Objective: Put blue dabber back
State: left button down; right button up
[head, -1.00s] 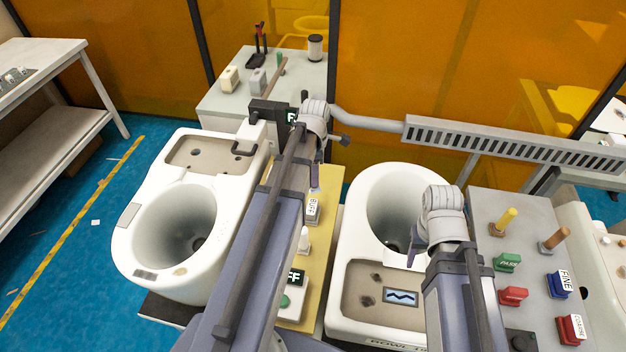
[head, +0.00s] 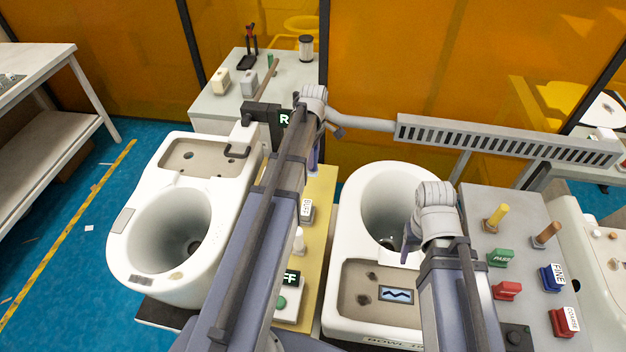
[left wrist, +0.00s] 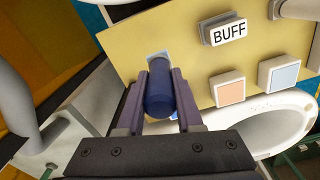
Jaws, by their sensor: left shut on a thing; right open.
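My left gripper (left wrist: 160,100) is shut on the blue dabber (left wrist: 159,82), a dark blue cylinder held between its two purple fingers in the left wrist view. The dabber is over the yellow panel (left wrist: 190,55), beside a small pale blue patch (left wrist: 157,55) at its far end. I cannot tell whether it touches the panel. In the head view my left gripper (head: 314,158) points down at the panel's far end, and the arm hides most of it and the dabber. My right gripper (head: 411,247) is open over the right toilet bowl (head: 360,190), partly hidden by its arm.
On the panel are a BUFF block (left wrist: 224,30), an orange pad (left wrist: 228,91) and a light blue pad (left wrist: 280,73). A white toilet (head: 125,245) stands left. A grey panel with colored blocks (head: 480,330) is right. A slotted grey bar (head: 500,138) crosses behind.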

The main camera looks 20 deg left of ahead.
aim_at(313, 173)
pick_arm(q)
jog(key=shift+f+b, duration=3.15)
jog(key=shift+f, duration=0.6)
pick_arm(e)
jog(key=shift+f, duration=3.8)
pick_arm(q)
jog(key=shift+r, duration=0.1)
pick_arm(e)
jog(key=shift+r, duration=0.15)
pick_arm(q)
jog(key=c, duration=0.6)
grip_release()
jog(key=shift+o, duration=0.2)
notch_tip(313, 173, up, 12)
jog(key=p, duration=1.2)
jog(key=shift+r, duration=0.1)
jog(key=s+d+m+y, duration=0.1)
jog(key=s+d+m, duration=1.9)
jog(key=d, duration=0.4)
jog(key=shift+d+m, duration=0.2)
jog(key=shift+m, duration=0.6)
pick_arm(e)
notch_tip(313, 173, up, 12)
